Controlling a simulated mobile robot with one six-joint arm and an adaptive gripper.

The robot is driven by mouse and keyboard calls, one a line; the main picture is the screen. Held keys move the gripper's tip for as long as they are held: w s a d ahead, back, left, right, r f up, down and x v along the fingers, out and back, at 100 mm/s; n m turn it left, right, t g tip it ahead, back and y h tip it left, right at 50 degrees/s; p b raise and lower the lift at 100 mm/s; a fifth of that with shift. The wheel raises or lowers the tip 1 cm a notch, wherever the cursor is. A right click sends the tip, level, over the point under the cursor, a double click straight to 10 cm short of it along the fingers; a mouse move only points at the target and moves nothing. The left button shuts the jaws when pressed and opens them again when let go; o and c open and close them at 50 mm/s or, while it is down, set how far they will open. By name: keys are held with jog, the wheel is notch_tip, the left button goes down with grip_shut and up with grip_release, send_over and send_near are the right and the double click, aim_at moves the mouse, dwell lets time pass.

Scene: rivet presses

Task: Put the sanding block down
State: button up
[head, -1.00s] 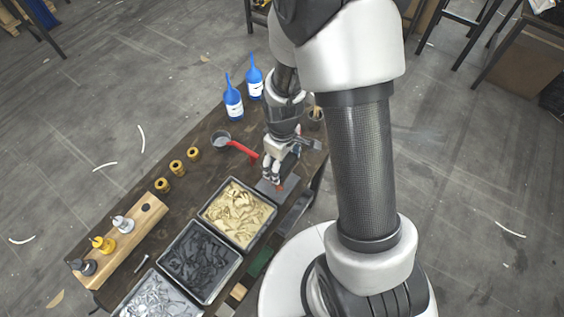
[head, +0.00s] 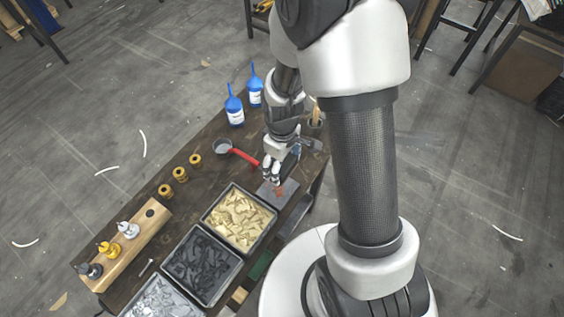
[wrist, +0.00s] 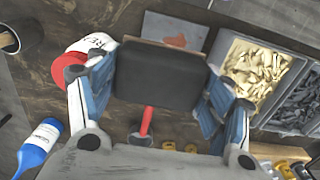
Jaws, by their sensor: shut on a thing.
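My gripper (wrist: 158,90) is shut on the sanding block (wrist: 160,78), a dark grey block with a thin brown edge, held between the blue finger pads in the wrist view. In the head view my gripper (head: 271,180) is low over the right end of the workbench, beside a grey plate (head: 287,191) with a reddish-orange patch. That plate also shows beyond the block in the wrist view (wrist: 190,27). The block is hard to make out in the head view, and I cannot tell whether it touches anything below.
A tray of tan pieces (head: 208,219) and a tray of dark pieces (head: 165,266) stand left of the plate. A red-and-white container (wrist: 70,66) is close to the fingers.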

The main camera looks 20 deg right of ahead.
dwell(0.5)
jog(key=w+a+r+p, duration=0.2)
jog(key=w+a+r, duration=0.2)
jog(key=a, duration=0.5)
notch_tip(320, 180, up, 4)
jog(key=r+p, duration=0.1)
jog(key=p, duration=0.1)
send_over(211, 193)
notch_tip(211, 193, down, 20)
jog(key=b, duration=0.4)
jog(key=shift+s+b, duration=0.1)
jog(key=shift+b, duration=0.2)
jog(key=shift+f, duration=0.2)
jog(key=o, duration=0.9)
jog(key=shift+r, duration=0.1)
jog(key=shift+o, duration=0.2)
